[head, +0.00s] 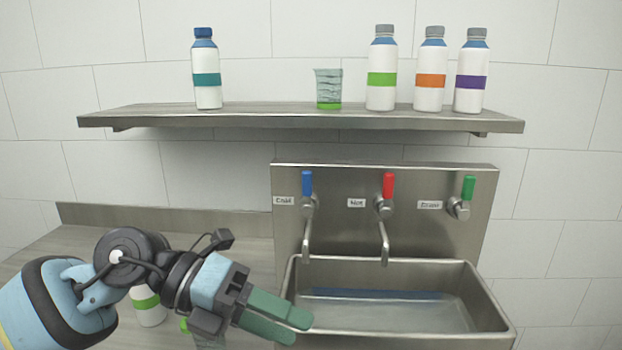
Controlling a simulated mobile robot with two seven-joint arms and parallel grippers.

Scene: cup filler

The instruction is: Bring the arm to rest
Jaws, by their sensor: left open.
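My left arm comes in from the lower left, and its gripper (285,325) is in front of the sink's left wall. Its green fingers point right and a little down, with nothing seen between them. The gripper is open. A white bottle with a green band (149,306) stands on the counter, partly hidden behind my left arm. Something with a green part (184,325) shows just below my gripper's wrist, mostly hidden, so I cannot tell what it is. My right gripper is not in view.
A steel sink (497,318) lies right of my gripper, below blue (307,184), red (388,186) and green (468,188) tap handles. A shelf (270,120) above holds several white bottles (207,93) and a clear cup (328,88). The counter (60,246) is on the left.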

